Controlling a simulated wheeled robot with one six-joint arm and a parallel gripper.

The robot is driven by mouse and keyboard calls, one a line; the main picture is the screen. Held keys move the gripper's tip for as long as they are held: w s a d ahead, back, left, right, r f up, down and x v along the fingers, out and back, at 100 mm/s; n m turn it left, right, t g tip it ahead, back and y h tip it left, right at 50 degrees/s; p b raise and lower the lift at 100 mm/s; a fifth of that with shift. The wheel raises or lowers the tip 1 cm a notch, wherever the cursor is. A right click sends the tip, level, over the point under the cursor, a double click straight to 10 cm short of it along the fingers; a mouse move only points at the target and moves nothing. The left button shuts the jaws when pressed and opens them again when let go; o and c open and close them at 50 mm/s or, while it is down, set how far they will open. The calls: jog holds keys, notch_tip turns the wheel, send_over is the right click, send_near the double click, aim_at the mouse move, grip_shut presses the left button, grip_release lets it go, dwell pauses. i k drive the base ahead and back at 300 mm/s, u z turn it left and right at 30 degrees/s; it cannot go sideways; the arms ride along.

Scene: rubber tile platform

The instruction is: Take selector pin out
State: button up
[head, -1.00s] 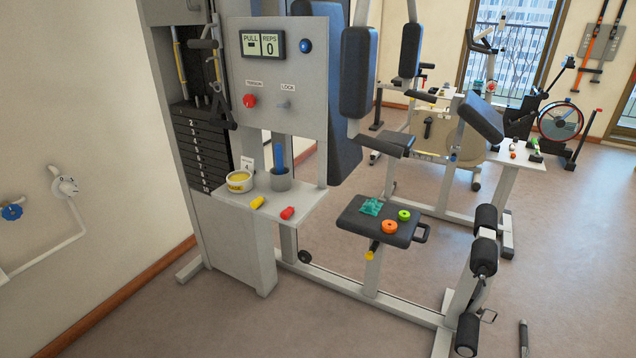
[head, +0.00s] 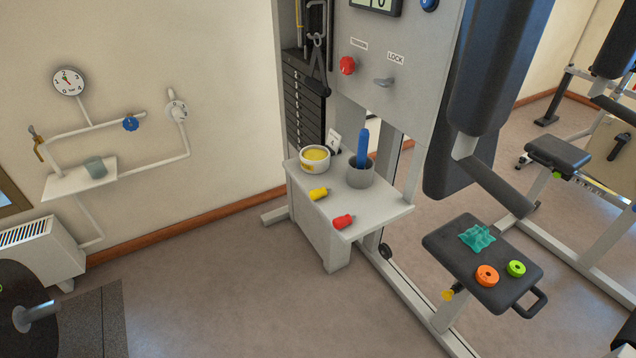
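The weight stack (head: 303,108), a column of dark plates, stands inside the grey machine frame left of centre in the head view. I cannot make out a selector pin in the stack; its front is seen at a slant and is partly covered by a dark hanging handle (head: 317,77). On the machine's pale shelf (head: 376,220) lie a yellow plug-like piece (head: 319,194) and a red one (head: 343,221); I cannot tell whether either is a selector pin. My gripper is not in view.
The shelf also holds a white bowl with yellow contents (head: 315,160) and a grey cup (head: 360,175) with a blue object. A black seat (head: 450,245) juts out at right with a teal cloth and two rings. Open floor (head: 240,290) lies in front of the machine.

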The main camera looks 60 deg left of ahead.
aim_at(315, 193)
jog(key=u, duration=0.5)
jog(key=i, duration=0.7)
jog(key=u, duration=1.35)
jog(key=i, duration=0.45)
jog(key=u, duration=0.35)
